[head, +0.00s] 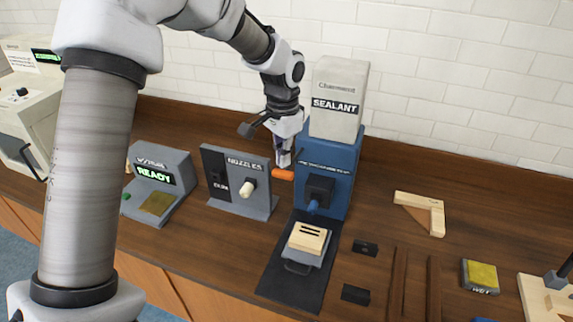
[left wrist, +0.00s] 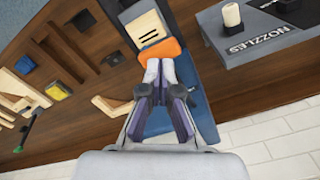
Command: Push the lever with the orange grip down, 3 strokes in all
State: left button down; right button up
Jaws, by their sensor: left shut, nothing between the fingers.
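The orange grip (head: 283,175) of the lever sticks out from the left side of the blue sealant dispenser (head: 338,160). My left gripper (head: 284,160) points down with its fingers together and empty, its tips just above the grip. In the left wrist view the shut fingertips (left wrist: 153,68) reach the near edge of the orange grip (left wrist: 160,52); I cannot tell if they touch it. The lever's arm is mostly hidden. A pale wooden block with dark slots (head: 307,238) sits below the dispenser's nozzle. My right gripper is not in view.
The nozzles stand (head: 225,180) is close on the left, with a grey READY device (head: 160,185) beyond it. Dark blocks (head: 365,248), a wooden corner piece (head: 420,213) and a yellow-topped block (head: 480,276) lie to the right. A white brick wall rises behind.

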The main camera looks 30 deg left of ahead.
aim_at(283, 171)
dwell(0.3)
pick_arm(q)
jog(key=shift+f+b, duration=1.7)
jog(key=shift+f, duration=1.85)
jog(key=shift+r, duration=0.2)
notch_tip(283, 171, up, 2)
jog(key=p, duration=0.2)
jog(key=shift+r+p, duration=0.25)
jog(key=shift+p, duration=0.15)
notch_tip(283, 171, up, 2)
jog(key=shift+r+p, duration=0.1)
jog(key=shift+p, duration=0.3)
jog(key=shift+r, duration=1.05)
